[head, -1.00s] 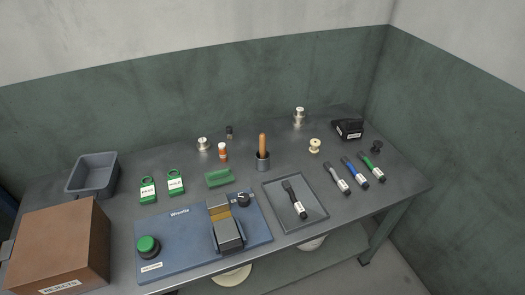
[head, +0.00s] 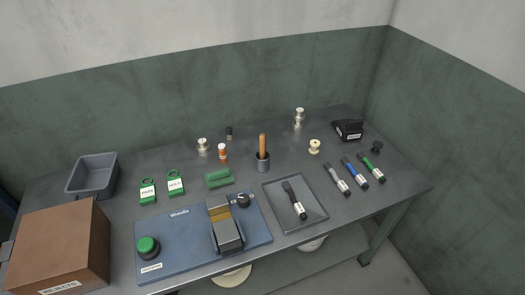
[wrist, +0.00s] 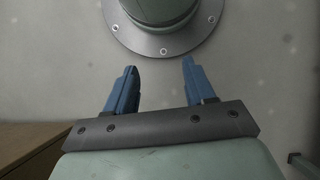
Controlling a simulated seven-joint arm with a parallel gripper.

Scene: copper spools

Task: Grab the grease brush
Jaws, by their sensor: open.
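What looks like the grease brush is a wooden handle (head: 263,144) standing nearly upright in a small dark grey cup (head: 263,163) near the middle of the bench in the head view. Its lower end is hidden inside the cup. My gripper (wrist: 160,66) shows only in the wrist view. Its two blue fingers are wide apart with nothing between them. The brush is not visible in the wrist view, so the gripper is away from it.
A grey tray (head: 314,222) holding a black tool (head: 295,200) and a blue machine (head: 180,239) are in front. A brown box (head: 55,245) stands front left.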

